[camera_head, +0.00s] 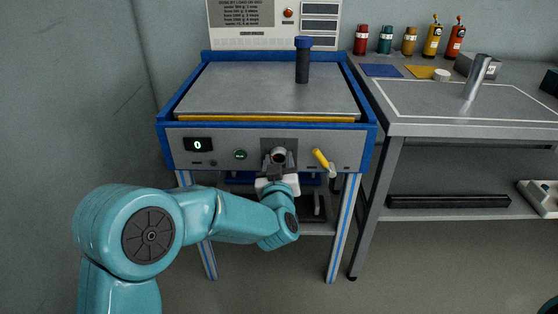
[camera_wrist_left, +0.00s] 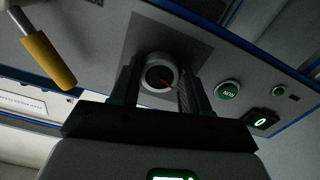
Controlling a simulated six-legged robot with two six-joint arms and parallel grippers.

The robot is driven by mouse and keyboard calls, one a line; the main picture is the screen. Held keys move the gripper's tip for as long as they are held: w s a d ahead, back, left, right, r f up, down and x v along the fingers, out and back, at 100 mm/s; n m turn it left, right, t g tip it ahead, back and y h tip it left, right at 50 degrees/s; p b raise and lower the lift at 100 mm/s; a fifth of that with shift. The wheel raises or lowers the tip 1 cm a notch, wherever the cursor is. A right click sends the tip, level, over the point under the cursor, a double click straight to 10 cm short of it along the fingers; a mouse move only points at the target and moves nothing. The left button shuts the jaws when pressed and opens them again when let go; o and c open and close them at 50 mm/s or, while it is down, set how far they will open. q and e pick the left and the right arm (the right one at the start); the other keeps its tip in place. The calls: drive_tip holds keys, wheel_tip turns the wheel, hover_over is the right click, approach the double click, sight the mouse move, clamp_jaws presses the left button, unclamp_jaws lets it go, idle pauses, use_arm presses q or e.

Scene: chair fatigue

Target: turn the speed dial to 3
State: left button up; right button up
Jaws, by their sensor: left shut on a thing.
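The speed dial (camera_head: 279,155) is a round knob on the front panel of the blue-framed test machine (camera_head: 229,145). The scale marks around the dial cannot be read. My right gripper is not in view.
Left of the dial are a green RUN button (camera_head: 240,155) and a display (camera_head: 198,144) reading 0. A yellow-handled lever (camera_head: 320,158) sits close on the right. A dark post with a blue cap (camera_head: 303,60) stands on the machine top. A grey workbench (camera_head: 460,128) adjoins on the right.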

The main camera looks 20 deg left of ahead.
use_arm(q)
drive_tip(key=m+p, duration=0.2)
drive_tip(key=m, duration=0.2)
drive_tip(key=m+p, duration=0.2)
drive_tip(key=m, duration=0.2)
drive_tip(key=shift+a, duration=0.1)
drive_tip(key=m+p, duration=0.1)
drive_tip(key=m, duration=0.1)
drive_tip(key=shift+m, duration=0.4)
drive_tip(key=m+p, duration=0.2)
drive_tip(key=m, duration=0.2)
drive_tip(key=shift+m+p, duration=0.3)
drive_tip(key=m+p, duration=0.1)
drive_tip(key=m, duration=0.2)
drive_tip(key=shift+r+m, duration=0.1)
drive_tip(key=shift+m, duration=0.2)
drive_tip(key=m+p, duration=0.2)
drive_tip(key=m, duration=0.1)
drive_tip(key=shift+m, duration=0.3)
drive_tip(key=m+p, duration=0.2)
drive_tip(key=m, duration=0.4)
drive_tip(key=o, duration=1.1)
drive_tip(key=shift+c, duration=0.2)
